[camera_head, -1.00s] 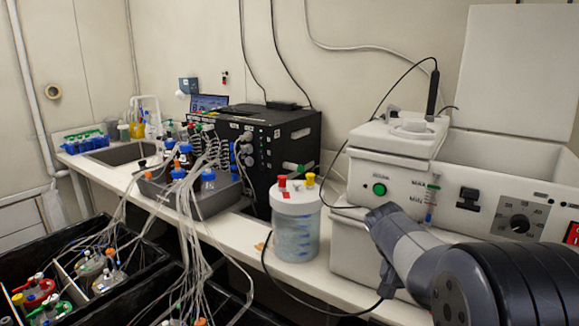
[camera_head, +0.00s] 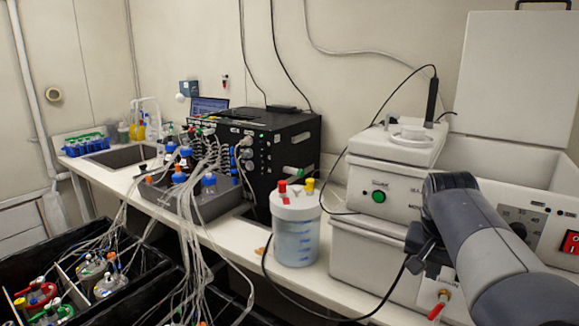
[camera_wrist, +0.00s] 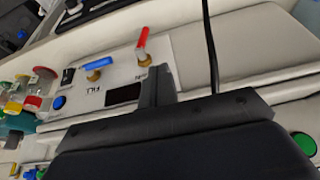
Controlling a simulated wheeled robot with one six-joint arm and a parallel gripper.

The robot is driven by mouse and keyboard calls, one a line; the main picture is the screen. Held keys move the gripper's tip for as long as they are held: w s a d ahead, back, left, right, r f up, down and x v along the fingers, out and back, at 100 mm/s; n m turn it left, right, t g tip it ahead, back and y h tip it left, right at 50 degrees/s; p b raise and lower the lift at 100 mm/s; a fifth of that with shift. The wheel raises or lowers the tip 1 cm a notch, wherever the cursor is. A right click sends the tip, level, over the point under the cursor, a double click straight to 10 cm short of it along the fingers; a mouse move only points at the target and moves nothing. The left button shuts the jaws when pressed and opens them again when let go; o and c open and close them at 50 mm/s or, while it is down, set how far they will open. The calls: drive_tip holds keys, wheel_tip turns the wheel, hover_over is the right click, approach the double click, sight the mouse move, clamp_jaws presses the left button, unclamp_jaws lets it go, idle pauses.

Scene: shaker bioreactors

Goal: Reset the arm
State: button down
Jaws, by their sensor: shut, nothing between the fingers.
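My gripper (camera_head: 416,262) hangs in front of the white water bath unit (camera_head: 350,262) at the right of the head view. In the wrist view its fingers (camera_wrist: 157,84) are together with nothing between them. Behind the fingers is a pale panel with a red-handled valve (camera_wrist: 142,38), a blue-handled valve (camera_wrist: 97,63) and the label "FILL". The red-handled valve also shows below my gripper in the head view (camera_head: 438,304). My arm hides part of the unit's front. I cannot tell how far the fingers are from the panel.
A lidded bottle (camera_head: 295,238) with red and yellow caps stands on the bench left of my gripper. A black cable (camera_head: 336,314) loops across the bench front near my gripper. Tubes hang from the shaker tray (camera_head: 218,203) to black bins (camera_head: 118,292) below. The black controller box (camera_head: 290,135) stands behind.

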drive_tip(key=shift+s+a+r, duration=0.1)
drive_tip(key=shift+r, duration=0.15)
drive_tip(key=shift+f, duration=0.1)
